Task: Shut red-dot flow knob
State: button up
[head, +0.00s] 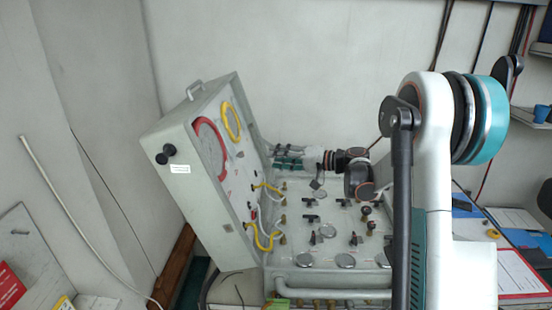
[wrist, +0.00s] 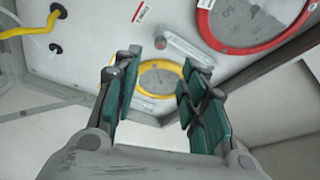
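The air panel is an open grey case (head: 222,262). Its lower face (head: 300,250) carries several small dark knobs, among them a front-middle knob (head: 327,231) and a right-hand knob (head: 356,239). Which one has the red dot is too small to tell. My gripper (head: 276,157) is above the lower face, its teal fingers pointing left toward the raised lid. In the wrist view my gripper (wrist: 163,64) is open, with nothing between its fingers. That view faces the lid, with a yellow-ringed gauge (wrist: 160,78) behind the fingers and a red-ringed gauge (wrist: 250,18) at upper right. No knob is gripped.
The raised lid (head: 168,130) stands at the left of the panel, with yellow hoses (head: 262,240) running down from it. A grey tube rail (head: 330,292) crosses the front. My arm hides the panel's right side. Papers and a clipboard (head: 520,272) lie at right.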

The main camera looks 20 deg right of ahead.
aim_at(240, 155)
jog(key=w+d+f+n+g+y+b, duration=0.3)
jog(key=n+b, duration=0.4)
jog(key=n, duration=1)
jog(key=w+a+r+g+y, duration=0.1)
jog(key=w+a, duration=0.4)
jog(key=a, duration=0.6)
jog(key=shift+w, duration=0.25)
jog(key=shift+r, duration=0.1)
jog(key=shift+c, duration=0.4)
grip_shut()
